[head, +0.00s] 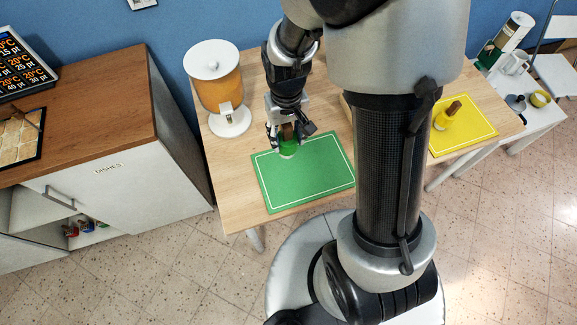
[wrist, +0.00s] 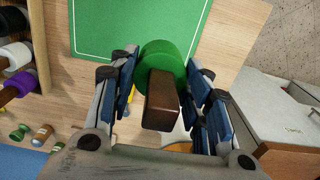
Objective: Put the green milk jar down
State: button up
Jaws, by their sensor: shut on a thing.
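The green milk jar (head: 288,149) is in my gripper (head: 287,136), at the back left part of the green mat (head: 310,178) in the head view. In the wrist view the jar shows as a green round body (wrist: 172,62) with a brown block-shaped top (wrist: 162,100). My gripper (wrist: 165,85) has its blue-padded fingers on both sides of the jar and is shut on it. The jar overlaps the mat's edge in the picture. I cannot tell whether its base touches the mat or hangs just above it.
A cabinet (head: 120,170) stands further left. The rest of the green mat is clear.

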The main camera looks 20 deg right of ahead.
notch_tip(320, 180, down, 15)
jog(key=b, duration=0.4)
jog(key=shift+r+b, duration=0.15)
jog(key=shift+b, duration=0.15)
jog(key=shift+f, duration=0.2)
jog(key=o, duration=1.5)
jog(key=shift+r, duration=0.1)
